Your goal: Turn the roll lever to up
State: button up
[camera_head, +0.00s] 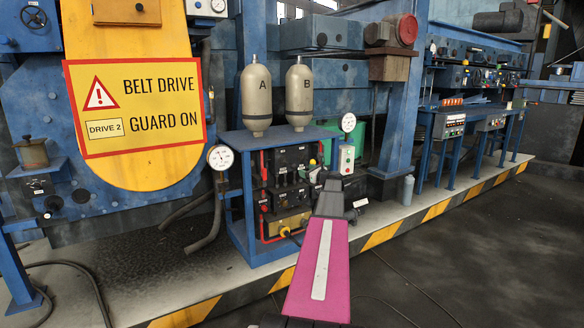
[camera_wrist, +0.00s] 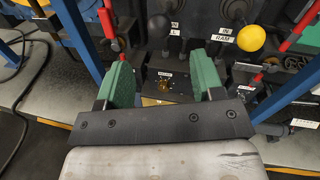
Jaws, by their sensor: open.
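My gripper (camera_wrist: 165,76) is open, its two green fingers apart and nothing held between them. It faces a black control panel (camera_wrist: 190,55) on a blue stand. A yellow ball-ended lever (camera_wrist: 250,38) is above and right of the right finger, by a label that seems to read RAM. A black ball-ended lever (camera_wrist: 158,26) is above the gap. I cannot tell which control is the roll lever. In the head view the panel (camera_head: 290,165) is partly hidden by my arm.
Red-handled parts (camera_wrist: 107,22) stand left of the fingers, and another red handle (camera_wrist: 298,28) is at the right. Blue stand posts (camera_head: 247,205) flank the panel. Two tanks (camera_head: 256,97) sit on top, with a gauge (camera_head: 220,157) at the left. The dark floor (camera_head: 470,250) at the right is mostly clear.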

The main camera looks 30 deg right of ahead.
aim_at(293, 166)
jog(key=x, duration=1)
grip_shut()
